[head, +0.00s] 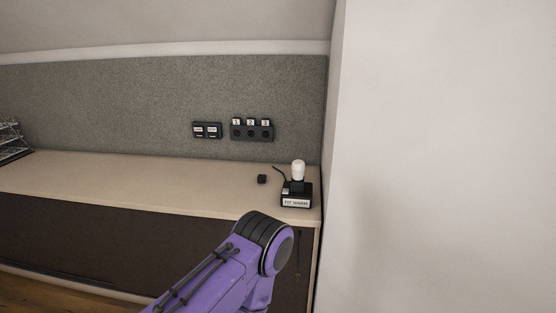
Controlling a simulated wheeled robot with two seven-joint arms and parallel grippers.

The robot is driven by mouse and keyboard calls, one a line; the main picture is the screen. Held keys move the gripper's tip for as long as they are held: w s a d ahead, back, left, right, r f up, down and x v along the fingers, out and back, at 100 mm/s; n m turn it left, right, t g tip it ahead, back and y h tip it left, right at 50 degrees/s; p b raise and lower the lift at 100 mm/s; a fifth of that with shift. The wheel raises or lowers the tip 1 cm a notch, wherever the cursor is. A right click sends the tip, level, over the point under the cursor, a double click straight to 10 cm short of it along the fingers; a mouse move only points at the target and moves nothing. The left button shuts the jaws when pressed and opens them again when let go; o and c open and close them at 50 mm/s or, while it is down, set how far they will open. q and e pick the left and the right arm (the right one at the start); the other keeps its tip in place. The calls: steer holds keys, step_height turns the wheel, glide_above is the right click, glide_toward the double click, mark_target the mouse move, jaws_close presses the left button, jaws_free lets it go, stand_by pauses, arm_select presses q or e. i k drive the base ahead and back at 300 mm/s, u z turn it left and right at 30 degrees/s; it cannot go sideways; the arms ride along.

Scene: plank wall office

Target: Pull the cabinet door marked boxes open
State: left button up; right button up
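A long low cabinet stands against the wall, with a pale wooden top (120,178) and dark brown front panels (80,240). No mark reading boxes can be made out on the part of the front that shows. One of my purple arms (215,280) rises from the bottom edge and covers part of the cabinet front; a black-banded joint is at its upper end. Neither gripper shows in the head view, so their hold on anything cannot be seen.
On the top's right end stand a small black labelled device with a white knob (298,168) and a small black cube (262,179). Switches (206,130) and numbered sockets (251,131) sit on the grey panel. A white wall (450,150) closes the right side. A wire rack (10,140) stands far left.

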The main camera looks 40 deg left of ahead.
mark_target(148, 253)
steer(key=u, duration=1.85)
